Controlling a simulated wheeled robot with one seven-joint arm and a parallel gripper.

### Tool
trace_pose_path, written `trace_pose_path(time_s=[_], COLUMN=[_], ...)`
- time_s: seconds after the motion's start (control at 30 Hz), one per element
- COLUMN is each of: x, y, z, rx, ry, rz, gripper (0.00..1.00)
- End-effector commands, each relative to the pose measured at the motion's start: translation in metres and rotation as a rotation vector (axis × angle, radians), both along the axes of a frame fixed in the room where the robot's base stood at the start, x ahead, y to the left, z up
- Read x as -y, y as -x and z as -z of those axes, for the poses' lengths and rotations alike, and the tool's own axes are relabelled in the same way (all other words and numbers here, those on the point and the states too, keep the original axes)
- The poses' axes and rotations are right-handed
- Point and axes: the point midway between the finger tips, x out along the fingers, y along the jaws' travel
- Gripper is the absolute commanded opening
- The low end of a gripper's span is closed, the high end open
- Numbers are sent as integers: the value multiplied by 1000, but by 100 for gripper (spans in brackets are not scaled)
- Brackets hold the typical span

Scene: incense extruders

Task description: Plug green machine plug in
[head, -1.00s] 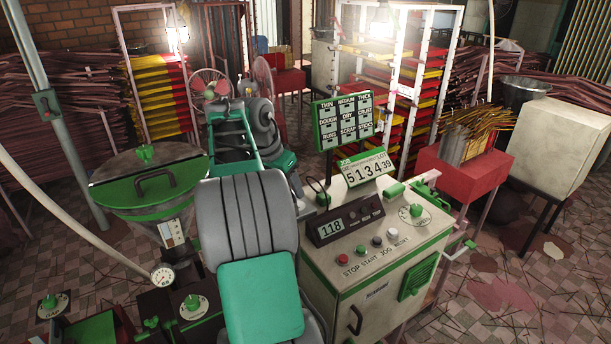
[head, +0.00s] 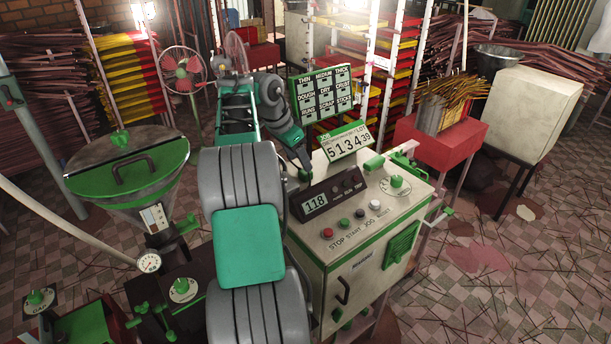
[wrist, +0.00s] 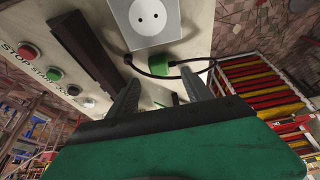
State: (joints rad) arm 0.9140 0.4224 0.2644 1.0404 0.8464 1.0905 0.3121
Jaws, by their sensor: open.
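The green machine's cream console (head: 350,225) stands right of centre in the head view. My gripper (head: 304,166) is low over the console's back left part, beside the display. In the wrist view my gripper (wrist: 160,77) is open, its two dark fingers apart. A small green piece, seemingly the plug (wrist: 178,98), shows between or just beyond the fingers, with a black cable (wrist: 160,75) looping near it. I cannot tell whether the fingers touch it. A white plate with a two-hole socket (wrist: 148,18) is at the top of the wrist view, apart from the plug.
The display box (head: 326,198) and button row (head: 350,222) are close to my gripper. The sign board (head: 322,93) and number counter (head: 347,143) rise behind it. A green-lidded hopper (head: 125,165) stands left; a red stand (head: 445,145) is at right.

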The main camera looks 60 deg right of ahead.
Motion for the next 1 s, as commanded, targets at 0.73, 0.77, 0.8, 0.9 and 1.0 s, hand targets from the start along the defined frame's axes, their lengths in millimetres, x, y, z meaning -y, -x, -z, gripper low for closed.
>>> trace_pose_path(time_s=[0.73, 0.77, 0.8, 0.9, 1.0], x=[17, 17, 17, 17, 17], y=[10, 10, 10, 10, 10], z=[48, 48, 48, 48, 48], rx=[0, 0, 0, 0, 0], ry=[-1, -1, -1, -1, -1], rz=[-1, -1, -1, -1, -1], gripper=[58, 57, 53, 45, 37])
